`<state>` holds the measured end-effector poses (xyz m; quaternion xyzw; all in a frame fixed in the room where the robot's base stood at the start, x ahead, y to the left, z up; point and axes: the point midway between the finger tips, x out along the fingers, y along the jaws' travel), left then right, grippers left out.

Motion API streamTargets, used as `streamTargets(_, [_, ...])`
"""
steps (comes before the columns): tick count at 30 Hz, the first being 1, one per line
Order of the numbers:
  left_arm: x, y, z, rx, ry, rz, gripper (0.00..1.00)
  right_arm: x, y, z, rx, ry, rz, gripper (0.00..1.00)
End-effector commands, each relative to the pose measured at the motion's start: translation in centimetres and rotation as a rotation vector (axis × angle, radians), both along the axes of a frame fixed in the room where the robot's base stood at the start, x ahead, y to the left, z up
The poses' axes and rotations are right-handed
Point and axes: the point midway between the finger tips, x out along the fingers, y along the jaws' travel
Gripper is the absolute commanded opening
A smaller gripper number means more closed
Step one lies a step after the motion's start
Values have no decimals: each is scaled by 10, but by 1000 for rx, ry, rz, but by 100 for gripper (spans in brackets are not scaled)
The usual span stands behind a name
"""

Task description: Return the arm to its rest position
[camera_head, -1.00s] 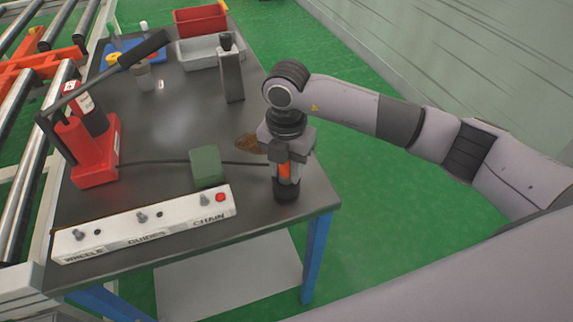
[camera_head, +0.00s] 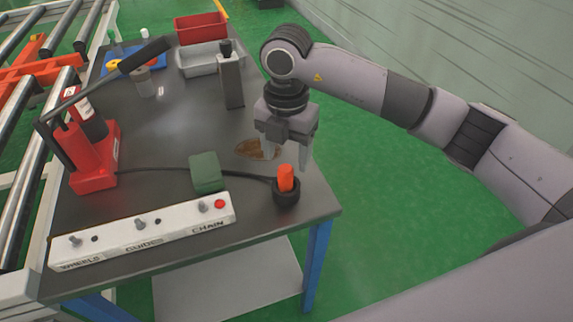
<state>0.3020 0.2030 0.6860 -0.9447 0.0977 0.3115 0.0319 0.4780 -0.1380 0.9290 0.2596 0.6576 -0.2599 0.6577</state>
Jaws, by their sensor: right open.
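My right gripper (camera_head: 287,150) hangs from the arm that comes in from the right. Its fingers point down and are apart, with nothing between them. It is above the right edge of the dark table (camera_head: 165,160). An orange cylinder (camera_head: 286,178) stands upright in a black round base (camera_head: 286,194) near the table's front right corner. The gripper is above and behind the cylinder, clear of it. My left gripper is not in view.
A white panel (camera_head: 143,233) with switches lies along the table's front, with a green block (camera_head: 206,171) behind it. A red pump-like device (camera_head: 93,160) stands left. Grey (camera_head: 198,64) and red (camera_head: 200,26) bins are at the back. Green floor (camera_head: 400,230) is clear on the right.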

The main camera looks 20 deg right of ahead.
Motion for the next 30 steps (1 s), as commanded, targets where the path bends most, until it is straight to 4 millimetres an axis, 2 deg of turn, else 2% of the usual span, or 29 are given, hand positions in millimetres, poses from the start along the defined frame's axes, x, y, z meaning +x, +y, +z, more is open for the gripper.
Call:
streamTargets(5, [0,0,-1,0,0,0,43,0,0,8,1,1,1,63])
streamTargets(17, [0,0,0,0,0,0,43,0,0,7,1,1,1,63])
streamTargets(20, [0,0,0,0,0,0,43,-3,7,5,30,6,19,63])
streamTargets(23, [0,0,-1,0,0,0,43,-12,30,-3,137,20,81,63])
streamTargets(27, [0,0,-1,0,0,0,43,-38,88,-7,434,41,212,63])
streamTargets(30, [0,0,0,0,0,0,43,-61,132,4,703,40,290,63])
